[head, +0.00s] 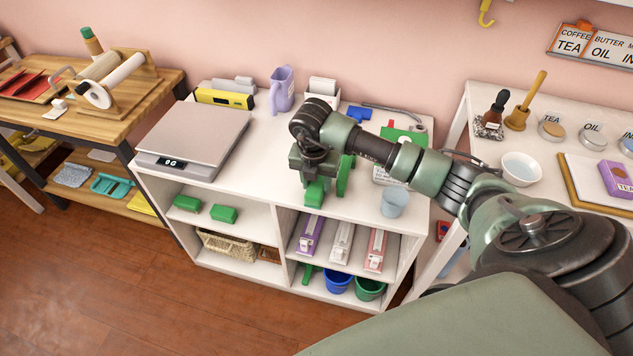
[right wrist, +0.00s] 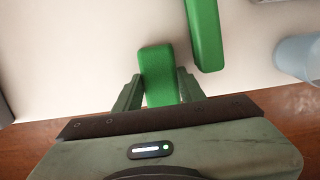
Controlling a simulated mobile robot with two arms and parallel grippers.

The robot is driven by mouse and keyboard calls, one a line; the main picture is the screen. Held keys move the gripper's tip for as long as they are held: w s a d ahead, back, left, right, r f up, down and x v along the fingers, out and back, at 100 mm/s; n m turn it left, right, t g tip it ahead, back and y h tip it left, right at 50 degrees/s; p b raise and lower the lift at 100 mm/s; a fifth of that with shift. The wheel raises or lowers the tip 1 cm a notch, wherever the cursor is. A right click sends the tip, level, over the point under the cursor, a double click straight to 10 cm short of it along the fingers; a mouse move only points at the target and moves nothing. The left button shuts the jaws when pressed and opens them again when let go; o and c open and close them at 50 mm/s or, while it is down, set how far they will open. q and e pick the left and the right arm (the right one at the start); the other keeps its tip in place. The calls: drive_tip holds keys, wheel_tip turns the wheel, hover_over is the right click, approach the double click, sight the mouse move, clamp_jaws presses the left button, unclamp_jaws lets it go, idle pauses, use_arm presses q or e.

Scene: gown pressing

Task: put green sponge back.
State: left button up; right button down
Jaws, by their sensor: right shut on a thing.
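My right gripper (head: 313,180) reaches over the white counter (head: 262,150) near its front edge. It is shut on a green sponge (head: 314,194), a small block that points downward from the fingers. In the right wrist view the green sponge (right wrist: 158,72) sits between the two fingers. A longer green object (head: 344,176) is just right of it, apart from it; it also shows in the right wrist view (right wrist: 204,35). Two similar green blocks, one at the left (head: 187,203) and one at the right (head: 224,213), lie on the upper left shelf. My left gripper is out of view.
A scale (head: 195,135) fills the counter's left side. A lilac jug (head: 282,90) stands behind, and a pale blue cup (head: 394,202) stands at the front right. The upper left shelf has free room beside the green blocks.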

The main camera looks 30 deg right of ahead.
drive_tip(key=c, duration=0.8)
unclamp_jaws()
drive_tip(key=shift+c, duration=0.2)
